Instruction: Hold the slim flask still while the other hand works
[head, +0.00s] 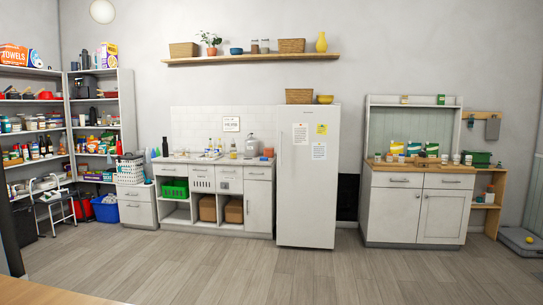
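No thing in the head view can be made out for certain as the slim flask. A slim dark bottle (165,147) stands upright at the left end of the sink counter (178,160). Several small bottles and jars stand along the same counter, too small to tell apart. Neither of my grippers is in view, and nothing is seen being held.
A white fridge (306,205) stands mid-room, right of the counter. A white hutch cabinet (416,215) with jars and bags is further right. Stocked shelves (104,105) and a step stool (52,205) are at left. A wooden surface edge (45,292) shows bottom left. The floor (270,270) is clear.

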